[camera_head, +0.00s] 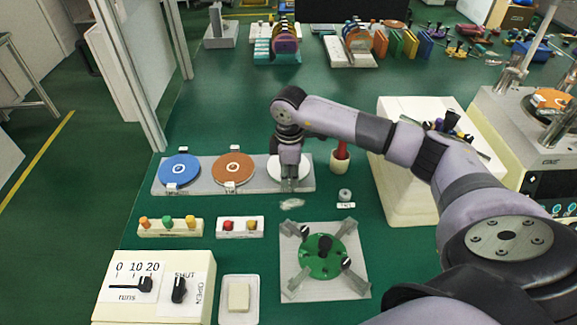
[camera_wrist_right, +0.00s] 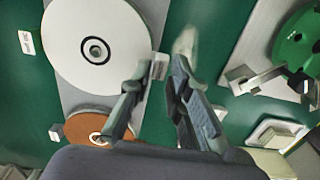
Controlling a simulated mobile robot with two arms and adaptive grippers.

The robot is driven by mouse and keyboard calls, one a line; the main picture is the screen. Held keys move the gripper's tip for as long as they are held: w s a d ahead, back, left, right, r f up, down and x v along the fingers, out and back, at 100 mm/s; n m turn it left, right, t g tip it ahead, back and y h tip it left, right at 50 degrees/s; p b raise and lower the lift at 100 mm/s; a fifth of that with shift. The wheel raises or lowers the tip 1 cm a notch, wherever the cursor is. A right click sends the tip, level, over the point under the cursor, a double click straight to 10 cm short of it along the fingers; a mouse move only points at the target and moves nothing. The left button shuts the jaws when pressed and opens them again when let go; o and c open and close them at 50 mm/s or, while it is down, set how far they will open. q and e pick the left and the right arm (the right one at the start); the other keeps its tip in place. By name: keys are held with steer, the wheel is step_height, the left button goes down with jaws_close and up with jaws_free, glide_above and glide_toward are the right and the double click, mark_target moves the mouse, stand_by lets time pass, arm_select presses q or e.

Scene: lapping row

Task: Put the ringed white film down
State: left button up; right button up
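The ringed white film (camera_head: 273,168) is a round white disc lying flat at the right end of a long grey rack (camera_head: 204,187). In the right wrist view the white film (camera_wrist_right: 75,40) shows a black ring around its centre. My right gripper (camera_head: 289,187) points down at the disc's front edge and hides part of it. In the right wrist view the fingers of my right gripper (camera_wrist_right: 161,70) are apart, with a small pale tag seen between them. I cannot tell if they touch anything. My left gripper is not in view.
Blue (camera_head: 179,170) and orange-brown (camera_head: 233,168) discs share the rack. In front are a clear scrap (camera_head: 291,204), a green disc (camera_head: 325,258) on a grey fixture, peg blocks (camera_head: 170,227) and a switch box (camera_head: 155,290).

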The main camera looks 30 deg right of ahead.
steer(key=shift+f, duration=0.55)
steer(key=shift+c, duration=0.4)
jaws_close()
steer(key=shift+r, duration=0.15)
